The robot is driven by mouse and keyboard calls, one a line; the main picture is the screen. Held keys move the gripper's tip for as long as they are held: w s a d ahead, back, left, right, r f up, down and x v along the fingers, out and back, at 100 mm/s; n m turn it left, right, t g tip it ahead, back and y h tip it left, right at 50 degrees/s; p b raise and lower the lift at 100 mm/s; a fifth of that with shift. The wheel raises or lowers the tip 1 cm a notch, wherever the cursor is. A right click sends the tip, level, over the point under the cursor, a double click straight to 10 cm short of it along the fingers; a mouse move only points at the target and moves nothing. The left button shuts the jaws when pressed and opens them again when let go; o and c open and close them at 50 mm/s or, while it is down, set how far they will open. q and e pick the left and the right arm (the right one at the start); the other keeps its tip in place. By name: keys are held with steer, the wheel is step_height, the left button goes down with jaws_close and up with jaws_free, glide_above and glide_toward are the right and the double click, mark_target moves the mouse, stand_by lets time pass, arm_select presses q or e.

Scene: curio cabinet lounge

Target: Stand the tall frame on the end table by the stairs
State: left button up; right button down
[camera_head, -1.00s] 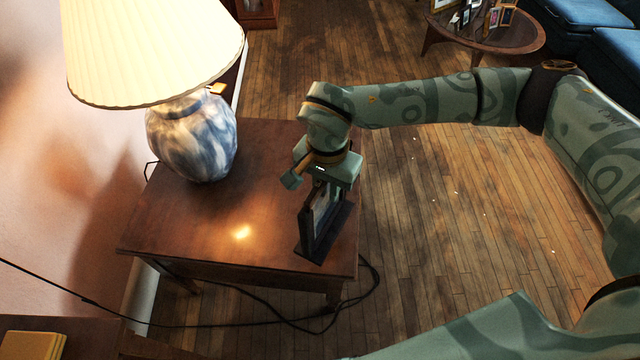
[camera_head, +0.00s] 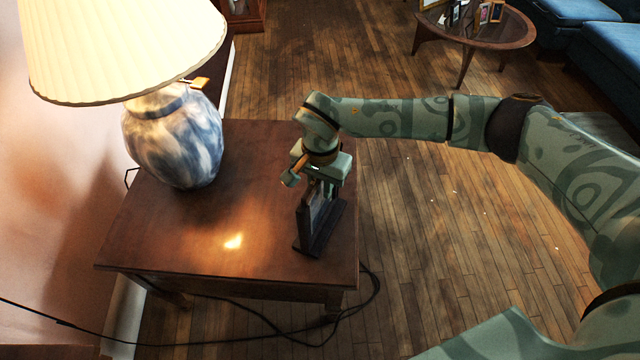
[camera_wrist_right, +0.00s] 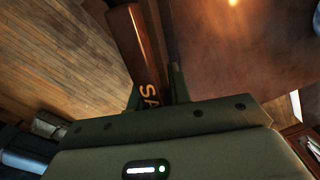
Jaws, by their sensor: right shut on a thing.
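The tall frame (camera_head: 311,226) is dark and stands upright at the right edge of the wooden end table (camera_head: 190,240). Its base appears to be at the tabletop; I cannot tell whether it bears fully on it. My right gripper (camera_head: 322,188) is above the frame and shut on its upper part. In the right wrist view the frame's brown edge (camera_wrist_right: 128,42) runs up from between the fingers (camera_wrist_right: 155,98), with the table (camera_wrist_right: 225,55) to its right. My left gripper is not in view.
A lamp with a blue and white base (camera_head: 178,140) stands at the table's back left. The table's front middle is clear. A cord (camera_head: 345,318) lies on the floor below. A round table (camera_head: 480,32) with small frames and a blue sofa (camera_head: 610,50) are farther back.

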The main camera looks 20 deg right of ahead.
steer(key=c, duration=1.3)
jaws_free()
steer(key=shift+f, duration=0.1)
arm_select(q)
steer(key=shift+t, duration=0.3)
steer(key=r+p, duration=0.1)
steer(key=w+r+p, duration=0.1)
steer(key=p, duration=0.1)
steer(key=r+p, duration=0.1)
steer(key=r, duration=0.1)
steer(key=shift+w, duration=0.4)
arm_select(e)
step_height(320, 180, up, 12)
steer(key=shift+r, duration=0.15)
